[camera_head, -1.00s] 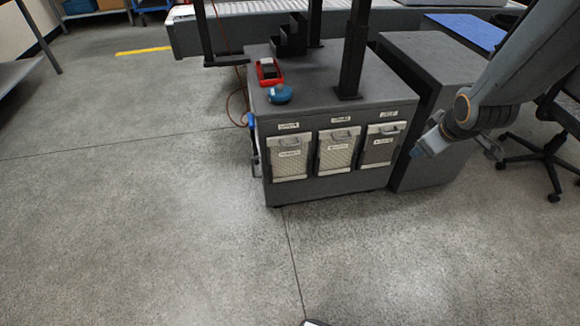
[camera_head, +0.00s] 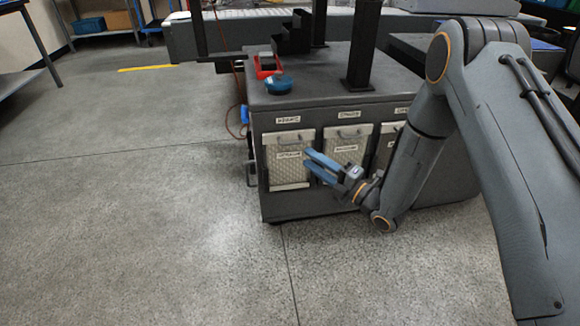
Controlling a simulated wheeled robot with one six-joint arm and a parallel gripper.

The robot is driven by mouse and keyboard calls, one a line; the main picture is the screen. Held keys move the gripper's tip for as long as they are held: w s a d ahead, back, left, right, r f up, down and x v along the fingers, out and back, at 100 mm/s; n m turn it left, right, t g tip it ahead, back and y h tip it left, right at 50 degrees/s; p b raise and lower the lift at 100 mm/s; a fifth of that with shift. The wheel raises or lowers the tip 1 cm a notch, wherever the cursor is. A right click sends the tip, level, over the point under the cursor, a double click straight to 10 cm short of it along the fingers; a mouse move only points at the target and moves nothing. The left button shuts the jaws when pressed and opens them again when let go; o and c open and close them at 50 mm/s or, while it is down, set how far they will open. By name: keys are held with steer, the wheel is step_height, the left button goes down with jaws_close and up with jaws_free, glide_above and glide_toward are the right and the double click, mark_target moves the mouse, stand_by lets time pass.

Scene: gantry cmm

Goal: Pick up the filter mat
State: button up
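Three pale, mesh-faced filter panels sit in the front of a dark grey cabinet: the left one (camera_head: 286,171), the middle one (camera_head: 344,139) and the right one (camera_head: 386,150). Each has a small label and a grey handle at its top; I cannot read which is the filter mat. My gripper (camera_head: 308,161), with blue fingers, is in front of the cabinet, between the left and middle panels in the picture. The fingers are apart with nothing seen between them. My gripper hides part of the middle panel, and my arm hides part of the right one.
The cabinet top (camera_head: 310,92) carries a blue round object (camera_head: 278,85), a red tray-like item (camera_head: 266,67) and black posts (camera_head: 363,45). A cable hangs at the cabinet's left side. The grey floor (camera_head: 130,220) in front and to the left is clear.

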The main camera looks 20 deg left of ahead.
mark_target(296, 148)
steer(key=shift+w+b+x, duration=0.15)
steer(key=shift+b+x, duration=0.4)
steer(key=shift+x, duration=1.3)
steer(key=shift+w+b+x, duration=0.15)
steer(key=shift+b+x, duration=0.35)
steer(key=shift+x, duration=1.35)
steer(key=shift+d, duration=0.1)
jaws_close()
